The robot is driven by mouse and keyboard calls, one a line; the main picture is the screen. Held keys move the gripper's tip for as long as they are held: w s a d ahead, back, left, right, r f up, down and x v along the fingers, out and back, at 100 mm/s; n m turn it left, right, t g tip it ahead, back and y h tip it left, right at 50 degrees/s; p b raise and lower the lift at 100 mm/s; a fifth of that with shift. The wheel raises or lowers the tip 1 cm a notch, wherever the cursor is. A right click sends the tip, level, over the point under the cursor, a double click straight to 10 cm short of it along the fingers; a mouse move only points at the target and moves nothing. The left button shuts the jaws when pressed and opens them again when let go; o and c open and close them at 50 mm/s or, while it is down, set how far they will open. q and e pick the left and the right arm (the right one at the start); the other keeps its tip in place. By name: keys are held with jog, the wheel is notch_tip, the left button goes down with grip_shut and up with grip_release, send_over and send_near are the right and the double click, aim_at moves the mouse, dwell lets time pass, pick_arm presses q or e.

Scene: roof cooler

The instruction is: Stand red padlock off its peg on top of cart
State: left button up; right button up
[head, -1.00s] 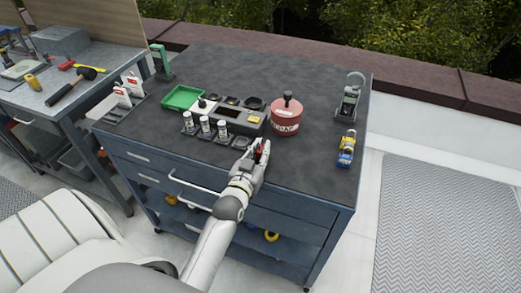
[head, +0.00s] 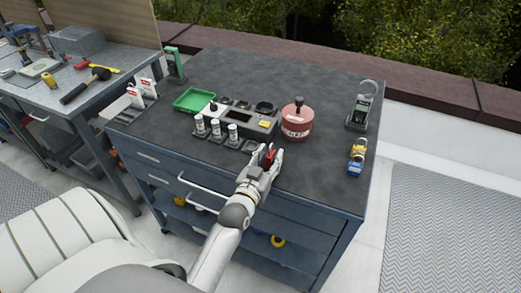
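The red padlock (head: 270,155) shows as a small red body between the fingers of my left gripper (head: 269,157), at the front edge of the cart top (head: 310,165). The fingers lie on both sides of it and look closed on it. They cover much of it, so its shackle and underside cannot be made out, nor whether it touches the cart top. A dark holder with several white-topped cylinders (head: 216,129) stands just left of the gripper. My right gripper is not in view.
A red round can (head: 297,121) stands behind the gripper. A green tray (head: 194,100) and a grey organizer (head: 240,120) lie behind and left. The front right cart top is clear.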

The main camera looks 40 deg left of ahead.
pick_arm(q)
jog(key=f+b+v, duration=0.1)
jog(key=v, duration=1)
jog(key=s+d+f+m+g+h, duration=0.1)
jog(key=s+d+f+g+h, duration=0.15)
jog(key=f, duration=0.85)
jog(key=s+d+f+m+g+h, duration=0.1)
jog(key=s+d+f+g, duration=0.25)
jog(key=f, duration=0.75)
jog(key=s+d+f+m+g+h, duration=0.15)
jog(key=d+f, duration=0.25)
jog(key=f, duration=0.7)
jog(key=s+a+f+m+g, duration=0.1)
jog(key=s+f+g, duration=0.3)
jog(key=s+f, duration=0.5)
jog(key=s+a+f+g, duration=0.2)
jog(key=s+f+g, duration=0.2)
jog(key=s+f, duration=0.5)
jog(key=s, duration=0.8)
jog(key=shift+s+m+y, duration=0.15)
jog(key=shift+m+y, duration=0.2)
jog(key=shift+y, duration=0.05)
